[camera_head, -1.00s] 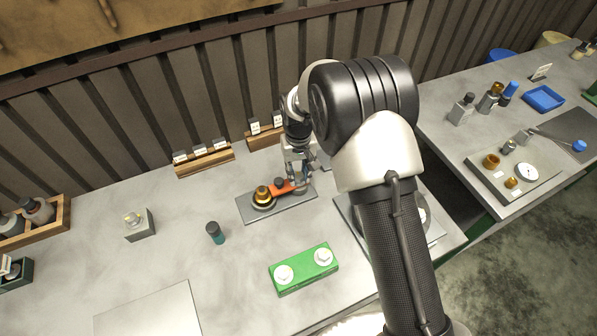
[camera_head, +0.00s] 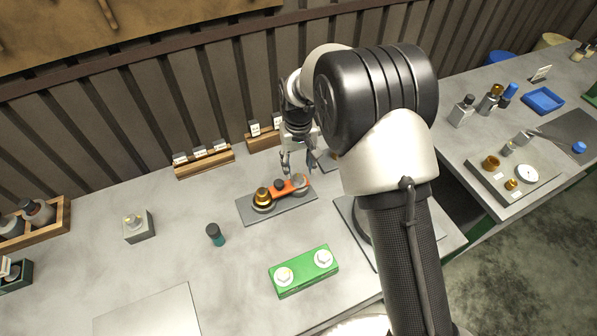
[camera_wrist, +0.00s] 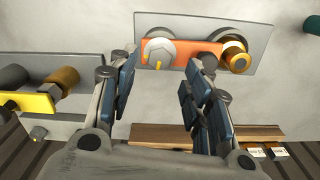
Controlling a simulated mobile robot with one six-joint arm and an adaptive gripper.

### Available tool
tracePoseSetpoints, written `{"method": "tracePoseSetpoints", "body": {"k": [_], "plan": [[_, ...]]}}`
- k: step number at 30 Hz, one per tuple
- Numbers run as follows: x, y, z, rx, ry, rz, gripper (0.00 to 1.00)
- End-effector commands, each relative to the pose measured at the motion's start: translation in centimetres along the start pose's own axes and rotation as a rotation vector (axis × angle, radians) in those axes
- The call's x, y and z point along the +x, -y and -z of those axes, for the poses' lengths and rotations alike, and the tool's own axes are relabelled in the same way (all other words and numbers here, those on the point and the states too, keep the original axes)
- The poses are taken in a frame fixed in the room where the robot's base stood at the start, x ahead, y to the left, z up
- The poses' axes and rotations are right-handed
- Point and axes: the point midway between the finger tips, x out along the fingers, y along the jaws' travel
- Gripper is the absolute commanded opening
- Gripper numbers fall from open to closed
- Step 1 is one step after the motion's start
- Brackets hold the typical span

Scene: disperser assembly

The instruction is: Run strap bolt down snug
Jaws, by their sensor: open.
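The orange strap (camera_head: 287,188) lies across a grey plate (camera_head: 247,212) on the bench. In the wrist view the strap (camera_wrist: 196,50) has a grey hex-headed bolt (camera_wrist: 160,51) with a yellow mark near its left end. A brass knob (camera_wrist: 236,57) stands at its right end. The bolt head is upright over the strap; whether it is seated tight cannot be told. My gripper (camera_head: 297,163) is just behind and above the strap in the head view. In the wrist view its fingers (camera_wrist: 163,72) are apart with nothing between them, and the bolt head is beyond them.
A green block (camera_head: 304,271) with two white round tops stands in front. A dark teal-based cylinder (camera_head: 215,235) is at left. Wooden label racks (camera_head: 204,161) line the wall behind. A yellow part (camera_wrist: 32,104) lies left in the wrist view. The bench left of the plate is mostly clear.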

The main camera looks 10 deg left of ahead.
Motion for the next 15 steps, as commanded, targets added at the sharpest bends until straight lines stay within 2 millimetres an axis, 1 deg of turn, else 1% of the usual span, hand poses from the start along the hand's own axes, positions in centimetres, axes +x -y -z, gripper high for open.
{"method": "tracePoseSetpoints", "body": {"k": [1,6,10,15], "plan": [[-1.3,0.0,0.1,0.0,-0.005,0.0,0.45],[-4.6,0.0,0.1,0.0,-0.003,0.0,0.45],[-6.3,0.0,0.1,0.0,-0.002,0.0,0.45],[-7.2,0.0,0.0,0.0,0.0,0.0,0.45]]}}
